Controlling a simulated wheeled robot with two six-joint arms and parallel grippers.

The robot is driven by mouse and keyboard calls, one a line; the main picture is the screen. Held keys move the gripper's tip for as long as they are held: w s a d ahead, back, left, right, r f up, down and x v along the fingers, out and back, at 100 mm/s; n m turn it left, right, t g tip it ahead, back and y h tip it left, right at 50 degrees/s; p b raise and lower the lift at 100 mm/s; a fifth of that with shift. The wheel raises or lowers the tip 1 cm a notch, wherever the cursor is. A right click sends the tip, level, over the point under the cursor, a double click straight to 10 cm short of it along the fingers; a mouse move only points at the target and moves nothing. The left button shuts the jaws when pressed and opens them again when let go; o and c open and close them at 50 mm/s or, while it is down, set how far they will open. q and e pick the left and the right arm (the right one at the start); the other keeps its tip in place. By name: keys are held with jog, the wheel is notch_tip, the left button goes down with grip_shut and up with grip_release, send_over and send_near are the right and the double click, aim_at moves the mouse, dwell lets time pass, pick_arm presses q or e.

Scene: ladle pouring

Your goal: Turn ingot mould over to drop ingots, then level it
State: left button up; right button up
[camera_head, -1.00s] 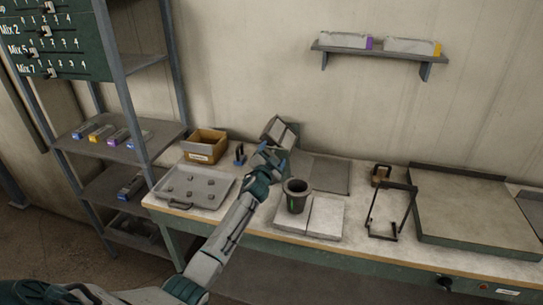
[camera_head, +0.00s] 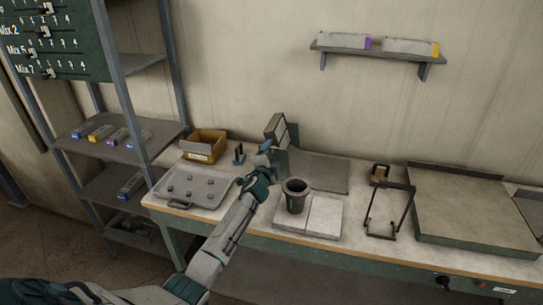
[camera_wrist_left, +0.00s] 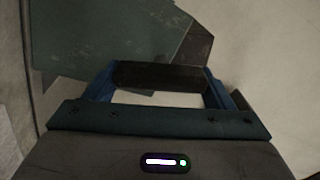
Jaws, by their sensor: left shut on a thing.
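The ingot mould (camera_head: 276,130), a small dark-edged block with pale faces, is in the head view above the back of the bench, tipped steeply on its side. My left gripper (camera_head: 265,147) is at its lower end, shut on it. In the left wrist view my left gripper's blue fingers (camera_wrist_left: 160,78) close on a dark bar, which seems to be the mould's handle (camera_wrist_left: 160,75). I cannot tell whether ingots are still in the mould. My right gripper is not in view.
A dark grey plate (camera_head: 320,173) lies on the bench right of the mould. A dark crucible (camera_head: 296,196) stands on pale slabs (camera_head: 323,218) in front.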

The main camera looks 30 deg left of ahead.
pick_arm(q)
jog(key=shift+f+m+p, duration=0.15)
jog(key=shift+m+p, duration=0.05)
jog(key=shift+m, duration=1.15)
jog(key=shift+f+m+p, duration=0.15)
jog(key=shift+m+p, duration=0.05)
jog(key=shift+m, duration=1.15)
jog(key=shift+s+f+m+p, duration=0.15)
jog(key=shift+m+p, duration=0.25)
jog(key=shift+m, duration=2.2)
jog(key=shift+f+m, duration=0.15)
jog(key=shift+m, duration=0.25)
jog(key=o, duration=1.2)
jog(key=shift+o, duration=1)
jog(key=shift+r, duration=0.2)
jog(key=shift+s+d+p, duration=0.1)
jog(key=shift+s+p, duration=0.25)
jog(key=shift+s, duration=0.1)
jog(key=p+v, duration=0.1)
jog(key=v, duration=0.8)
jog(key=shift+s, duration=0.4)
